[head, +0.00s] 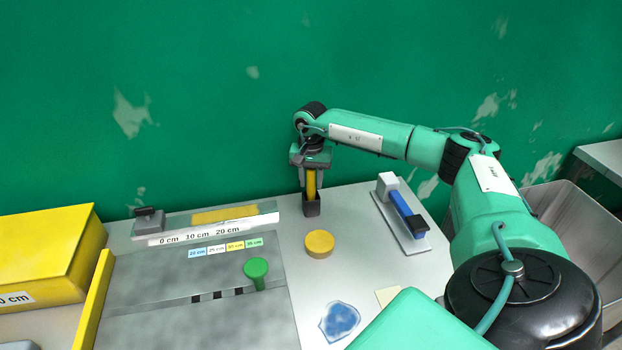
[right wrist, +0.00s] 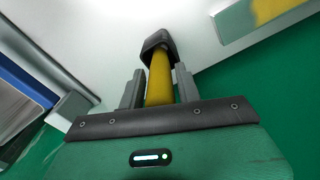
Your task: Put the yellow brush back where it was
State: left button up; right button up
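The yellow brush (head: 311,184) stands upright near the back of the table, its yellow handle pointing up. A dark grey piece (head: 312,207) is at its lower end, at table level; I cannot tell whether it is the brush's head or a holder. My right gripper (head: 311,187) points down from above with a finger on each side of the handle. My left gripper is not in view.
Right of the brush lies a tray (head: 414,240) with a blue-handled tool (head: 402,208). In front are a yellow disc (head: 320,243), a blue patch (head: 340,320) and a green knob (head: 256,270) on a grey board (head: 190,310). A labelled rail (head: 205,232) is left; the green wall is close behind.

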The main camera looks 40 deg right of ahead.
jog(key=shift+o, duration=0.9)
jog(key=shift+r, duration=0.25)
notch_tip(320, 180, up, 10)
jog(key=shift+r+b, duration=0.25)
jog(key=shift+b, duration=0.8)
jog(key=shift+r, duration=0.65)
